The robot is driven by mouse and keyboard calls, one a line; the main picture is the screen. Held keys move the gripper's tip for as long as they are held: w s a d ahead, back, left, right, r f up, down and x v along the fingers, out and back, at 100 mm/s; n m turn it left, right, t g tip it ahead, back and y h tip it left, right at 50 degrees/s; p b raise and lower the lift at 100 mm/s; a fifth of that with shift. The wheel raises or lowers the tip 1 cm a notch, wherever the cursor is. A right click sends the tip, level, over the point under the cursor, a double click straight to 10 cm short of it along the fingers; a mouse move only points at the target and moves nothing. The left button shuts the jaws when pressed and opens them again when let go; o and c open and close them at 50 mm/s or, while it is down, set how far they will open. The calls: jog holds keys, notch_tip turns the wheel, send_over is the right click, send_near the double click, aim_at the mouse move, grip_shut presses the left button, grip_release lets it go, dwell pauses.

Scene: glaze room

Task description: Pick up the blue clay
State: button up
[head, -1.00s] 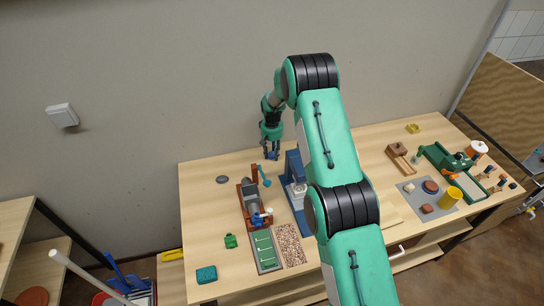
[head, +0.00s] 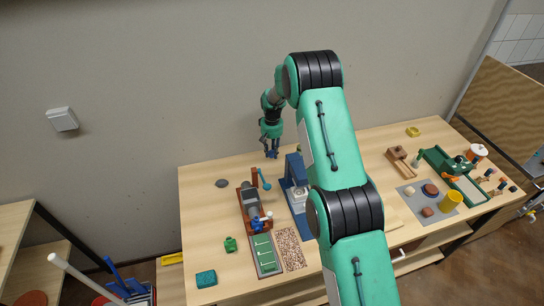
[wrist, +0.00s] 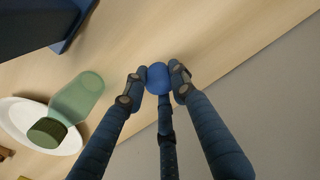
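The blue clay (wrist: 158,78) is a smooth round ball in the wrist view, between my fingertips. My gripper (wrist: 159,80) has a finger pad against each side of it, with a third finger below it in the picture. In the head view my gripper (head: 272,152) is at the back edge of the table, left of the blue press (head: 296,182); the clay is too small to tell from the fingers there. I cannot tell how far the clay is above the tabletop.
On the table (head: 205,215) stand a red-brown machine (head: 250,205), a green block (head: 230,244) and a teal sponge (head: 206,278). The wall is close behind.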

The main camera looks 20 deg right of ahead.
jog(key=shift+r, duration=3.25)
jog(key=shift+c, duration=0.2)
